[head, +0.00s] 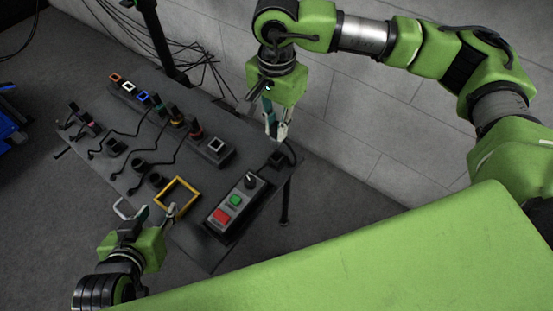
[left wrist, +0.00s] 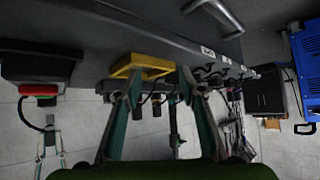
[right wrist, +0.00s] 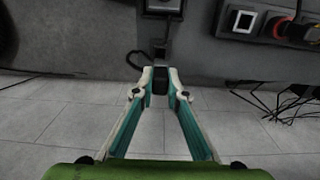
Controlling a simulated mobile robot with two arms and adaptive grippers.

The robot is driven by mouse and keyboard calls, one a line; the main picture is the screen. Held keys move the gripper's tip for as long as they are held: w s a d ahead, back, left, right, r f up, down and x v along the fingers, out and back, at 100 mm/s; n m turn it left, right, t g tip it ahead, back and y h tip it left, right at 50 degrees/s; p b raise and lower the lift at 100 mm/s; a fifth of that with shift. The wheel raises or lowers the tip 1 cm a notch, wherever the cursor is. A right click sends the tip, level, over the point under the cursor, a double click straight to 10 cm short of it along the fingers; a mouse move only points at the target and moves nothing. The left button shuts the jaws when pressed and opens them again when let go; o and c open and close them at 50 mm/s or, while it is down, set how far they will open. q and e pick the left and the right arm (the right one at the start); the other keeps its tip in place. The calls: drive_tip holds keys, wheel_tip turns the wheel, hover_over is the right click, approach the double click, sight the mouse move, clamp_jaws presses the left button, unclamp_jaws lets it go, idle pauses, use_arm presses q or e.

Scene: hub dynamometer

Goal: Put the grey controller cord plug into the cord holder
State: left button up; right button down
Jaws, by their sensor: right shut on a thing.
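My right gripper (head: 277,132) is above the table's right edge, pointing down. In the right wrist view it is shut on a dark plug (right wrist: 160,82), with a black cord curving off to the left. My left gripper (head: 157,214) is low at the near edge, fingers spread and empty, beside a yellow square frame (head: 178,197).
A control box (head: 235,206) with red and green buttons and a knob stands at the near right. A row of coloured sockets runs along the far side, ending in a grey-white square socket (head: 216,146). Several black plugs and cords lie across the tabletop (head: 195,235). Floor beyond the right edge is clear.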

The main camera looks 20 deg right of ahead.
use_arm(q)
drive_tip(key=shift+r, duration=0.1)
drive_tip(key=shift+w+d+r+t+h+b, duration=0.2)
drive_tip(key=shift+w+d+r+t+b, duration=0.15)
drive_tip(key=shift+w+r+t, duration=0.45)
drive_tip(key=shift+w+d+r+t+h+b, duration=0.2)
drive_tip(key=shift+w+d+r+t, duration=0.25)
drive_tip(key=shift+w+r, duration=0.5)
use_arm(e)
drive_tip(key=shift+f, duration=0.55)
drive_tip(key=shift+f+b, duration=0.3)
drive_tip(key=shift+f, duration=0.05)
drive_tip(key=shift+f+b, duration=0.55)
drive_tip(key=shift+f, duration=0.3)
use_arm(q)
drive_tip(key=w+d+r+t+h, duration=0.2)
drive_tip(key=r+t, duration=0.5)
drive_tip(key=r, duration=0.6)
drive_tip(key=shift+w+d+b, duration=0.2)
drive_tip(key=shift+w+b, duration=0.2)
drive_tip(key=shift+w, duration=0.25)
use_arm(e)
drive_tip(key=shift+f, duration=0.15)
use_arm(q)
drive_tip(key=shift+r, duration=0.1)
